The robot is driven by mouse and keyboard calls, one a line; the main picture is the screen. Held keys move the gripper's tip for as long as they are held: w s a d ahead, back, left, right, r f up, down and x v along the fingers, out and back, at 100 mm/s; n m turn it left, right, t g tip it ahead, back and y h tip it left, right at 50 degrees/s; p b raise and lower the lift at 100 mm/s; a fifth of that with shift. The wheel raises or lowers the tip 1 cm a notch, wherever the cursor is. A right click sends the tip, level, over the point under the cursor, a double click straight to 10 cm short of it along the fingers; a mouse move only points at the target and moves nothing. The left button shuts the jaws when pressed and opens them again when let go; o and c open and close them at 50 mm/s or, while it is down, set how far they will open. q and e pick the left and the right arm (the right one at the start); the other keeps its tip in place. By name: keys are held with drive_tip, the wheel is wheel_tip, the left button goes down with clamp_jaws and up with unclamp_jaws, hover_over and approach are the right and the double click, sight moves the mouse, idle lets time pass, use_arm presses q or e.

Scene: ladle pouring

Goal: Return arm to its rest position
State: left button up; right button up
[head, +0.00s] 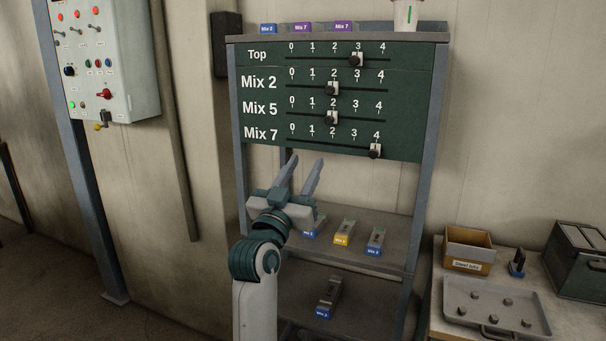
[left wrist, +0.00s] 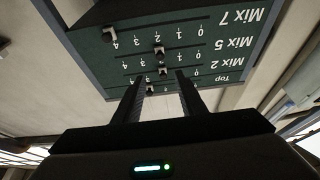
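My left arm rises from the bottom of the head view. Its left gripper (head: 302,170) is open and empty, with the two fingers apart and pointing up, in front of the rack below the slider board. The left wrist view shows the same spread fingers (left wrist: 160,88) with nothing between them and the board upside down beyond. The green slider board (head: 400,110) has sliders labelled Top, Mix 2, Mix 5 and Mix 7. The Top knob (head: 356,60) is near 3, the Mix 2 knob (head: 332,88) and Mix 5 knob (head: 331,118) near 2, the Mix 7 knob (head: 375,151) near 4. My right gripper is not visible.
Labelled blocks, including a yellow one (head: 344,232), sit on the rack's middle shelf (head: 395,255); another block (head: 328,297) lies below. A control box (head: 105,60) hangs at left. At right, a table holds a cardboard box (head: 467,249) and a bolt tray (head: 495,308).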

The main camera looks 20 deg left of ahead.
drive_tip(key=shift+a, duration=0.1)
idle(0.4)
